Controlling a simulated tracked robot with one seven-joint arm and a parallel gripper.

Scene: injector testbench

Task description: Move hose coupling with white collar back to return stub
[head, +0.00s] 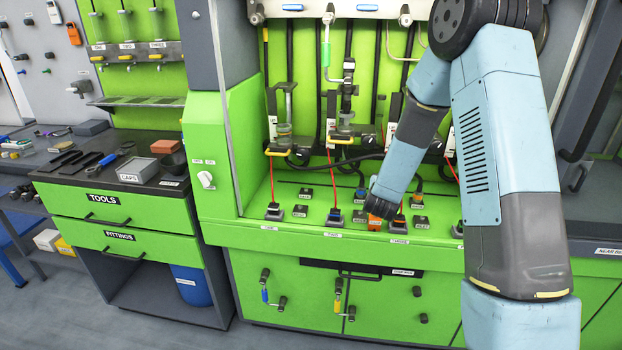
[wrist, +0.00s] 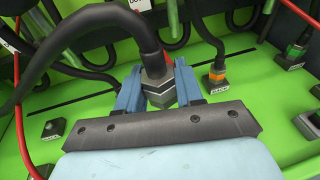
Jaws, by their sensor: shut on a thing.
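My gripper (wrist: 158,78) is shut on a grey hexagonal hose coupling (wrist: 160,93), with one blue finger on each side of it. A thick black hose rises from the coupling and bends to the left. A paler band shows on the coupling, but I cannot tell clearly whether it is the white collar. In the head view my wrist reaches down to the green bench ledge and hides the coupling. The coupling's lower end is hidden in the wrist view, so I cannot tell whether it touches a stub. I cannot tell which socket is the return stub.
To the right in the wrist view, a hose stands in a socket with an orange collar (wrist: 217,74); a green-collared fitting (wrist: 297,50) is farther right. Low dark sockets (head: 301,211) line the ledge. Red cables and black hoses hang close to my gripper. A tool bench (head: 100,170) stands left.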

